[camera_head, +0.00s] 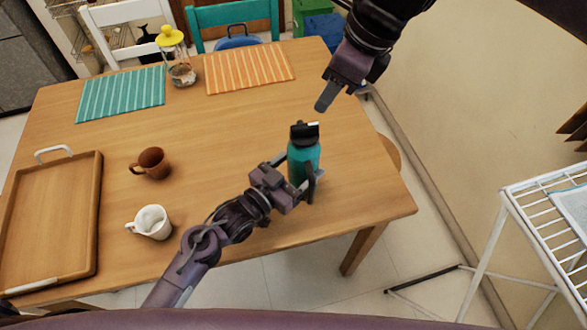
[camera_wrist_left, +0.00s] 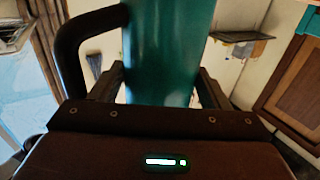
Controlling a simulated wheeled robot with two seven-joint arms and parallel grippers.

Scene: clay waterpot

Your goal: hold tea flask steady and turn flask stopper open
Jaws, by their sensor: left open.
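The teal tea flask (camera_head: 302,160) stands upright near the table's right part. Its black stopper (camera_head: 304,132) sits on top. My left gripper (camera_head: 297,178) is at the flask's body, below the stopper, with a finger on either side. In the left wrist view, the teal flask body (camera_wrist_left: 168,50) fills the middle between the left gripper's open fingers (camera_wrist_left: 165,90). A dark curved piece shows beside the flask there. My right gripper (camera_head: 324,97) is above and to the right of the stopper, apart from it. Its fingers overlap in view, so their opening is unclear.
On the wooden table (camera_head: 225,140) are a brown mug (camera_head: 150,163), a white cup (camera_head: 150,222), a wooden tray (camera_head: 50,225), teal and orange mats, and a yellow-topped glass jar (camera_head: 180,70). A white wire rack (camera_head: 550,200) stands at the right. The table between mugs and flask is clear.

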